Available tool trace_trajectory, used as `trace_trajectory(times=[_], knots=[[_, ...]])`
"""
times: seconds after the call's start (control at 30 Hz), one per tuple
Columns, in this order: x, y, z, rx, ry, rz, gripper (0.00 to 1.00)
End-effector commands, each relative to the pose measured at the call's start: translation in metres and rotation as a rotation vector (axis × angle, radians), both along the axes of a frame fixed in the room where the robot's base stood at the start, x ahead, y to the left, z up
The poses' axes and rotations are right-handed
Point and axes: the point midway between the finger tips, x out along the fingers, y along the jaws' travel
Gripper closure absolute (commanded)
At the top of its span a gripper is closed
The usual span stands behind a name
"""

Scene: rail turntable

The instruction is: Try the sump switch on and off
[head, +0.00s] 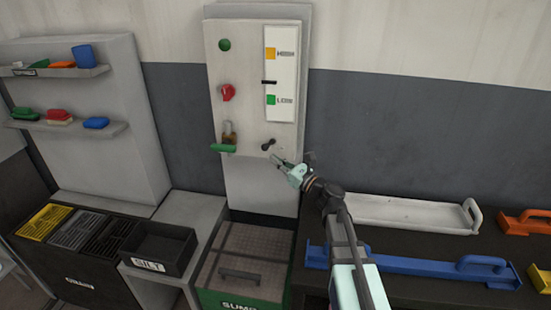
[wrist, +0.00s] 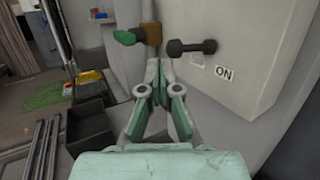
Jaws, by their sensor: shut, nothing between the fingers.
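The sump switch appears to be the small dark lever (head: 268,144) low on the grey control panel (head: 214,70). In the wrist view the dark lever (wrist: 191,46) has rounded ends and lies across the panel face. An "ON" label (wrist: 223,72) is near it, with a smaller label I cannot read beside that. My gripper (head: 277,160) is just below and right of the lever in the head view. In the wrist view its green-grey fingers (wrist: 160,66) are shut and empty, with tips short of the lever and apparently apart from it.
Left of the lever is a brass valve (head: 228,133) with a green handle (head: 222,148). Above are a red knob (head: 227,92) and a HIGH/LOW gauge (head: 283,72). Below stands the sump box (head: 240,262). A tray (head: 400,214) and blue bar (head: 410,264) lie right.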

Motion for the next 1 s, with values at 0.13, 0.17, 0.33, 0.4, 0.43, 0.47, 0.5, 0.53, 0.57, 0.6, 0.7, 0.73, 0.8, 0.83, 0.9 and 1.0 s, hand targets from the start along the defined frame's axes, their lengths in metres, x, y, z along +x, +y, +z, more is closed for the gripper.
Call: trace_trajectory(times=[0.13, 0.17, 0.33, 0.4, 0.43, 0.47, 0.5, 0.53, 0.57, 0.6, 0.7, 0.73, 0.8, 0.83, 0.9, 1.0], knots=[[-0.03, -0.005, -0.008, 0.0, 0.0, -0.002, 1.0], [-0.036, -0.007, -0.009, 0.0, 0.0, -0.002, 1.0], [-0.071, -0.017, -0.017, -0.001, -0.001, -0.001, 1.0], [-0.084, -0.021, -0.019, 0.0, 0.0, -0.002, 1.0], [-0.089, -0.023, -0.02, -0.001, 0.0, -0.001, 1.0], [-0.093, -0.024, -0.021, -0.001, 0.0, -0.001, 1.0], [-0.097, -0.026, -0.021, -0.001, 0.0, 0.0, 1.0], [-0.099, -0.027, -0.021, -0.001, 0.0, 0.0, 1.0], [-0.102, -0.028, -0.022, -0.001, 0.0, -0.001, 1.0], [-0.104, -0.029, -0.022, -0.001, 0.001, -0.001, 1.0], [-0.108, -0.03, -0.023, -0.001, 0.001, 0.0, 1.0], [-0.108, -0.03, -0.022, -0.001, 0.001, 0.0, 1.0], [-0.108, -0.03, -0.022, -0.001, 0.001, 0.0, 1.0], [-0.108, -0.03, -0.022, -0.001, 0.001, 0.0, 1.0], [-0.108, -0.03, -0.022, 0.0, 0.0, 0.001, 1.0], [-0.108, -0.03, -0.022, 0.0, 0.0, 0.001, 1.0]])
